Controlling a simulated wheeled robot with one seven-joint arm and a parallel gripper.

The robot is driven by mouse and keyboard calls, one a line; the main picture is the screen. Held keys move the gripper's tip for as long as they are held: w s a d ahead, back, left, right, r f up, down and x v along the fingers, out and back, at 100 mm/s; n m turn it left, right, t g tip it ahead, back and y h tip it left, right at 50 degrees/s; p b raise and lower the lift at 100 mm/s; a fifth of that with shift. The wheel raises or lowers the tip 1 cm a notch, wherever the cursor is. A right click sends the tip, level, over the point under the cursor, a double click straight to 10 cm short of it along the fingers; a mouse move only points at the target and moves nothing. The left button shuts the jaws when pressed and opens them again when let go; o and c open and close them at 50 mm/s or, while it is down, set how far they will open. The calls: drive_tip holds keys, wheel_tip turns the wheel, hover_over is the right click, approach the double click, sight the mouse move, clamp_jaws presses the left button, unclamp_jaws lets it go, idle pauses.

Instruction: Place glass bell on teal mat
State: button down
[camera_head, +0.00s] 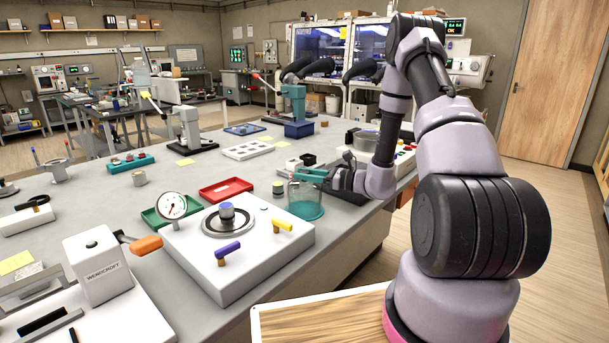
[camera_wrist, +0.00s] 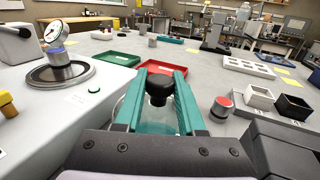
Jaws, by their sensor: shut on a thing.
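The glass bell (camera_head: 306,192) is a clear dome with a black knob (camera_wrist: 159,86), on the right of the bench near its front edge. My gripper (camera_head: 312,173) has teal fingers shut on the knob from both sides, as the wrist view (camera_wrist: 160,78) shows. The teal mat (camera_head: 305,211) is round and shows through and below the glass in the head view. It is mostly covered by the bell and my gripper in the wrist view. The bell looks upright over the mat; I cannot tell for sure whether its rim touches it.
A white device with a gauge (camera_head: 172,206) and round plate stands left of the bell. A red tray (camera_head: 226,189) and a green tray (camera_head: 160,218) lie behind it. A red-topped button (camera_wrist: 222,104) and small black and white bins (camera_wrist: 291,107) stand right of my gripper.

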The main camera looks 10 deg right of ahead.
drive_tip(key=c, duration=0.5)
unclamp_jaws()
drive_tip(key=shift+r, duration=0.1)
drive_tip(key=v, duration=1.1)
drive_tip(key=s+a+r+n+g+h, duration=0.2)
drive_tip(key=s+a+r+n+g, duration=0.25)
drive_tip(key=s+r+n, duration=0.2)
drive_tip(key=s+a+r+n+g+h, duration=0.25)
drive_tip(key=s+r+n+g, duration=0.25)
drive_tip(key=r, duration=0.3)
drive_tip(key=s+d+r+n+t+h, duration=0.3)
drive_tip(key=s+r+n+t+h, duration=0.4)
drive_tip(key=s+r, duration=0.6)
drive_tip(key=shift+d+r+n+h, duration=0.2)
drive_tip(key=shift+r+n+h, duration=0.55)
drive_tip(key=shift+r+h, duration=0.15)
